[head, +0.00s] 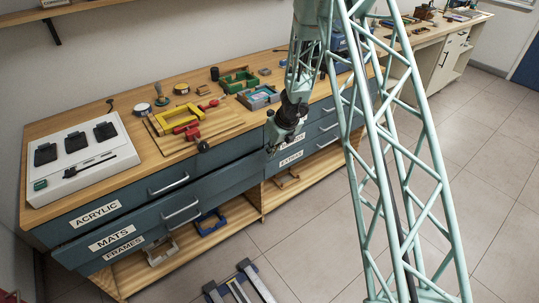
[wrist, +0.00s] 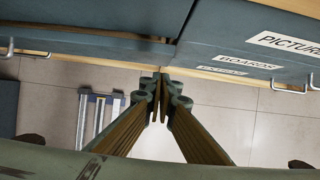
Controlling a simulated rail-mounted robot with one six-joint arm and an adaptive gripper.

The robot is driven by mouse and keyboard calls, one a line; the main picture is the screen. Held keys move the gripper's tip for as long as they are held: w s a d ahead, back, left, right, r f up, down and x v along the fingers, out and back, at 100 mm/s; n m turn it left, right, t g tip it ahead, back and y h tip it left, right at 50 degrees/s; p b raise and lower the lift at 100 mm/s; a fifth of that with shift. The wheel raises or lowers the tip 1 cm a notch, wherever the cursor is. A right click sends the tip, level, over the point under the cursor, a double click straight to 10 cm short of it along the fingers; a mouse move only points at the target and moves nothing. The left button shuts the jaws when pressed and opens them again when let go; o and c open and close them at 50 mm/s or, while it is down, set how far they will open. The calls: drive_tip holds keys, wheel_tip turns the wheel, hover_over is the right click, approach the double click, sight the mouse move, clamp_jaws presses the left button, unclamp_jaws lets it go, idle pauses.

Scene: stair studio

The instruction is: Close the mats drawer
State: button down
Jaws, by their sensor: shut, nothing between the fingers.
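The mats drawer (head: 150,226) is the dark blue-grey drawer with the MATS label, in the left stack below the ACRYLIC drawer. Its front stands out a little past the drawer above, so it looks partly open. Its bar handle (head: 182,209) is right of the label. My gripper (head: 271,150) hangs in front of the bench near the drawer's right end, apart from the handle. In the wrist view, my gripper (wrist: 161,78) has its fingertips together and empty, close to the drawer fronts; I cannot tell whether they touch.
The ACRYLIC drawer (head: 97,213) is above and the FRAMES drawer (head: 123,249) below. The right stack, with the BOARDS drawer (wrist: 245,62), is beside my gripper. A folded step stool (head: 240,285) lies on the floor in front. Tiled floor at right is clear.

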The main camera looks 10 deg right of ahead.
drive_tip(key=p+v, duration=0.2)
drive_tip(key=v, duration=0.5)
drive_tip(key=shift+s+r+p, duration=0.15)
drive_tip(key=shift+r+p, duration=0.1)
drive_tip(key=shift+p, duration=0.05)
drive_tip(key=c, duration=3.3)
unclamp_jaws()
drive_tip(key=shift+c, duration=0.2)
